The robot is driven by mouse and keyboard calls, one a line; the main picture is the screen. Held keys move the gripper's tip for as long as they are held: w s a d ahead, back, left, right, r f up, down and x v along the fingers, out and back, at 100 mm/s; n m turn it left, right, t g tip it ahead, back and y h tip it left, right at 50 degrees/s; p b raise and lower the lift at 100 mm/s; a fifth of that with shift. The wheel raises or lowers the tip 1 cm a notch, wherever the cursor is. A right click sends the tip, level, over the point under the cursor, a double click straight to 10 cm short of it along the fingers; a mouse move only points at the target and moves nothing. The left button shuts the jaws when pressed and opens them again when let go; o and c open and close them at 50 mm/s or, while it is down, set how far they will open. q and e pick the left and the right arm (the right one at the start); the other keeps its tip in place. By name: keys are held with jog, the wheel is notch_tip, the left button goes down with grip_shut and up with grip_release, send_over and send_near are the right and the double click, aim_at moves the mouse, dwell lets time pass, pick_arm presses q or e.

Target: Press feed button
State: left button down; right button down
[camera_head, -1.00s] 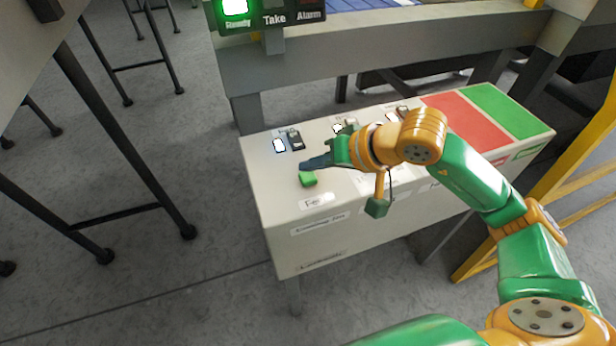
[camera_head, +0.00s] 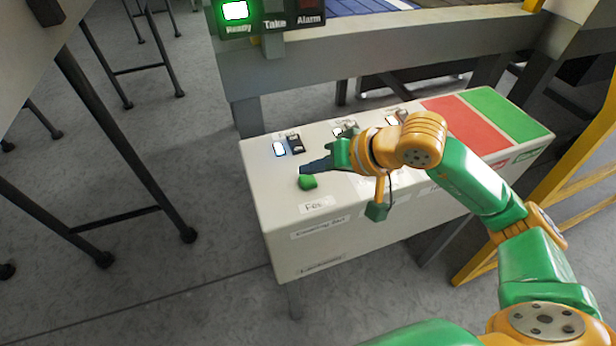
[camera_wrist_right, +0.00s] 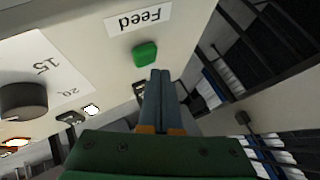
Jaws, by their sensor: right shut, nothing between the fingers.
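The green feed button (camera_head: 307,183) sits on the near left part of the pale control box's top, above a label reading "Feed". In the right wrist view the same button (camera_wrist_right: 145,54) is next to the "Feed" label (camera_wrist_right: 139,19). My right gripper (camera_head: 303,168) is shut and empty, its fingertips right beside the button's far side. In the right wrist view the closed fingertips (camera_wrist_right: 160,74) are just below and right of the button. I cannot tell whether they touch it. My left gripper is out of view.
The pale control box (camera_head: 290,225) carries small switches with lit indicators (camera_head: 279,149) and red (camera_head: 466,124) and green (camera_head: 505,112) panels. A black dial (camera_wrist_right: 24,100) shows in the wrist view. A sign (camera_head: 235,11) is lit green over "Ready". Dark table legs (camera_head: 125,140) stand left.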

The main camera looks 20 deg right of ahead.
dwell(0.8)
jog(key=shift+f+b, duration=0.4)
jog(key=shift+b, duration=0.3)
